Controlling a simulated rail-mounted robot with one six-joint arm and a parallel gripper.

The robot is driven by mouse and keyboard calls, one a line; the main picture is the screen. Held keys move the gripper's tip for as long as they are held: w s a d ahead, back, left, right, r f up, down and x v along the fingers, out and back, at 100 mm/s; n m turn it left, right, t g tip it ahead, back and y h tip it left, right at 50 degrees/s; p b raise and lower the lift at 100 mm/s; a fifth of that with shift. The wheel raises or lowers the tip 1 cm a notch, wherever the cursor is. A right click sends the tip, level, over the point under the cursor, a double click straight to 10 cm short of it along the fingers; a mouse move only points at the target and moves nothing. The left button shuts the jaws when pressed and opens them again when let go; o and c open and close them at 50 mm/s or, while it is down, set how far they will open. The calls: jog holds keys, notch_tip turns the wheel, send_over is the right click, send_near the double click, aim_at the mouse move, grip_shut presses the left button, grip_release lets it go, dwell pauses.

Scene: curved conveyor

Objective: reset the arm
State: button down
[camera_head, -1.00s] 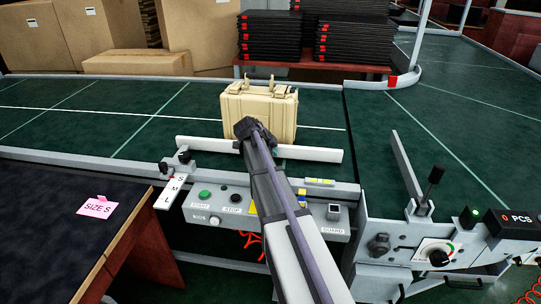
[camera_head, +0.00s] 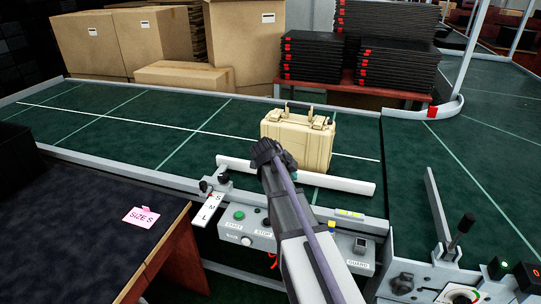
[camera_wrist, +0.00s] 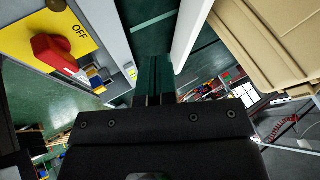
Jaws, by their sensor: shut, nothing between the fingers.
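My arm reaches up from the bottom of the head view, and my gripper (camera_head: 268,152) is at its end, in front of the white guard bar and a tan case. In the wrist view my gripper (camera_wrist: 158,80) shows its fingers together with nothing between them. The tan case (camera_head: 298,136) stands upright on the green conveyor, just behind the bar. It also shows large at the upper right of the wrist view (camera_wrist: 275,45). I cannot tell whether my gripper touches the bar.
A red switch knob (camera_wrist: 55,52) is close in the wrist view. A dark table (camera_head: 70,230) with a pink "SIZE S" tag (camera_head: 142,217) stands at left.

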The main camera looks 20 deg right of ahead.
jog(key=s+a+r+n+y+p, duration=0.2)
jog(key=s+a+n+y+p, duration=0.1)
jog(key=s+a+n, duration=0.6)
jog(key=s+a+r+n+g+y+p, duration=0.1)
jog(key=s+a+n+y+p, duration=0.3)
jog(key=s+a+n, duration=0.6)
jog(key=a+n, duration=0.1)
jog(key=n, duration=0.4)
jog(key=shift+s+r+n, duration=0.15)
jog(key=shift+r+n, duration=0.25)
dwell(1.1)
